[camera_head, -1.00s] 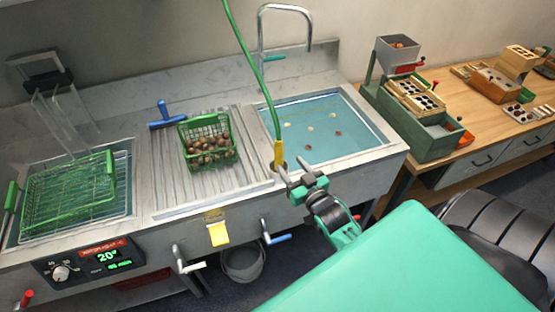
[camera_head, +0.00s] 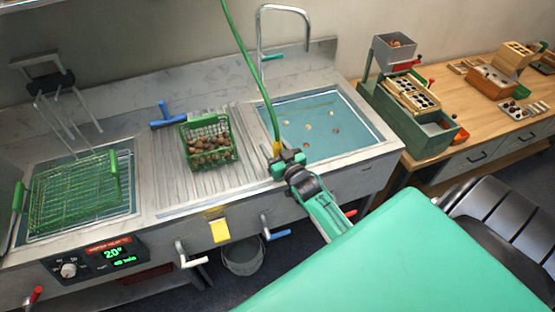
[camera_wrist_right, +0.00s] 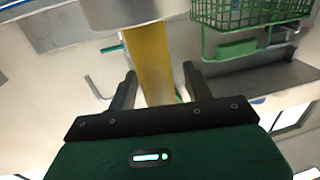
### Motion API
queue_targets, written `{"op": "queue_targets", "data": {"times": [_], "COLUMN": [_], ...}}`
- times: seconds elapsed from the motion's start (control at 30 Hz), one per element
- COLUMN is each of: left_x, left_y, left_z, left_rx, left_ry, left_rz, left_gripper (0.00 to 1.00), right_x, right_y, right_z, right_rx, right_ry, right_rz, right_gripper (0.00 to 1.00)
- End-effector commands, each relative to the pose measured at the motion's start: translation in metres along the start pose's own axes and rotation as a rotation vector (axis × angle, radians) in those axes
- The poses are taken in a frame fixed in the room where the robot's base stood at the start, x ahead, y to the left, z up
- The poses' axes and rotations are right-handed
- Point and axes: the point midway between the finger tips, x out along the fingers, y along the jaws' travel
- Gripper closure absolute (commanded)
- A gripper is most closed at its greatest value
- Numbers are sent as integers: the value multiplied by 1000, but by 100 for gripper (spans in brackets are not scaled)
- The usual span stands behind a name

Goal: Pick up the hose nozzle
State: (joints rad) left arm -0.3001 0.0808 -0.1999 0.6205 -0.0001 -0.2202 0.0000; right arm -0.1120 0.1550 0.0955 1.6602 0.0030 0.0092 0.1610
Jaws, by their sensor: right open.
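The yellow hose nozzle (camera_head: 277,149) hangs at the end of the green hose (camera_head: 250,62), at the front edge between the drainboard and the water basin. My right gripper (camera_head: 278,158) is at the nozzle and hides its lower part. In the right wrist view the nozzle (camera_wrist_right: 150,62) runs between the two open fingers (camera_wrist_right: 159,75), with a gap showing on each side. My left gripper is not in view.
A green basket of chestnuts (camera_head: 232,152) stands on the ribbed drainboard (camera_head: 170,180). The water basin (camera_head: 350,140) holds several floating chestnuts. A tall faucet (camera_head: 262,30) rises behind. A wire fryer basket (camera_head: 75,195) is at left. A wooden bench (camera_head: 470,125) stands at right.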

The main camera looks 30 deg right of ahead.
Motion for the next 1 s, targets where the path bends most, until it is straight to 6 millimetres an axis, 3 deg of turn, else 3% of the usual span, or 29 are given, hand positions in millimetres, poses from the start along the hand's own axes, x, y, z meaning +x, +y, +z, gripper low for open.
{"op": "queue_targets", "data": {"times": [0.17,0.43,0.8,1.0], "left_x": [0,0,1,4], "left_y": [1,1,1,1], "left_z": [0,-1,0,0], "left_rx": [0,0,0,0], "left_ry": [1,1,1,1], "left_rz": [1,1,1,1], "left_gripper": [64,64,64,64], "right_x": [0,0,0,0], "right_y": [0,0,0,0], "right_z": [0,0,-1,-14], "right_rx": [0,0,0,0], "right_ry": [0,-1,1,2], "right_rz": [0,0,0,0], "right_gripper": [49,100,100,100]}}
